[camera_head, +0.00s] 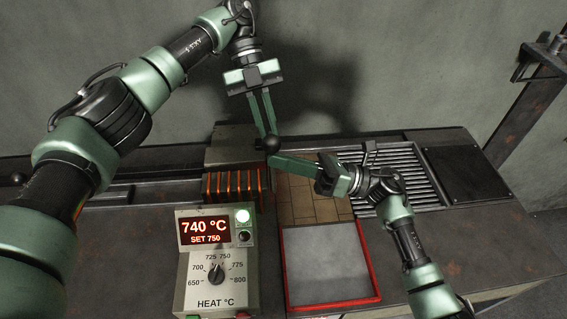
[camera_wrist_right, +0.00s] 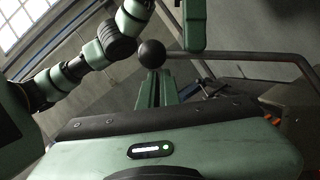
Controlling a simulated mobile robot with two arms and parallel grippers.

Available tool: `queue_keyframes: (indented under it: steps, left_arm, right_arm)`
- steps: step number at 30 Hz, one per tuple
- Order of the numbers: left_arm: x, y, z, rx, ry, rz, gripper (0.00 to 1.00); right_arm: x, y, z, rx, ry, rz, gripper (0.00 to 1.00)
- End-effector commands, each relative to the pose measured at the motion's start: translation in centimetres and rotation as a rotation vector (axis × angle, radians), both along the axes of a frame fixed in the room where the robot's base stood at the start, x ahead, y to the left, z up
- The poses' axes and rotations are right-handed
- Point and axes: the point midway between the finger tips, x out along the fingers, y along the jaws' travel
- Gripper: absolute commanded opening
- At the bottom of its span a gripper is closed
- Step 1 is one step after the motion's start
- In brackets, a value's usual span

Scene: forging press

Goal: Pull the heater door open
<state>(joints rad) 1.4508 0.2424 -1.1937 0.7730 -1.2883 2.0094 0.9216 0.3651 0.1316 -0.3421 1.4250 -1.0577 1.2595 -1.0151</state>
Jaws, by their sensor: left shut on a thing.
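The heater (camera_head: 232,148) is a dark block behind the control box, with glowing orange slots along its front (camera_head: 232,185). A round black knob (camera_head: 271,143) is at its right; it also shows in the right wrist view (camera_wrist_right: 152,54), near a bar. My left gripper (camera_head: 267,133) reaches down from above with its fingers closed at the knob. My right gripper (camera_head: 272,160) points left, its tips just below the knob in the head view. Its fingers look close together in the right wrist view (camera_wrist_right: 158,75). Any contact between them and the knob is unclear.
A control box (camera_head: 215,265) reading 740 °C, set 750, stands in front of the heater. A red-edged grey tray (camera_head: 325,262) lies to its right, before a tiled patch (camera_head: 300,205). A slatted rack (camera_head: 405,170) and dark plate (camera_head: 470,172) lie farther right.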

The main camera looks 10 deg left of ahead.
Motion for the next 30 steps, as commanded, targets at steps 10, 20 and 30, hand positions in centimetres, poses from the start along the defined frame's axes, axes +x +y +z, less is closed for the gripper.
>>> queue_keyframes:
  steps: [10, 20, 30]
  left_arm:
    - [-0.3, -0.1, -0.5, 0.007, 0.01, -0.009, 0.25]
    - [-0.2, -0.1, -0.2, 0.003, 0.004, -0.005, 0.32]
    - [0.0, 0.0, 4.6, 0.007, -0.002, -0.004, 0.32]
  right_arm:
    - [0.9, -0.1, 1.7, 0.022, -0.007, -0.013, 0.0]
    - [0.7, 0.0, 1.3, 0.015, -0.005, -0.009, 0.0]
    - [0.7, 0.0, 1.1, 0.013, -0.003, -0.008, 0.0]
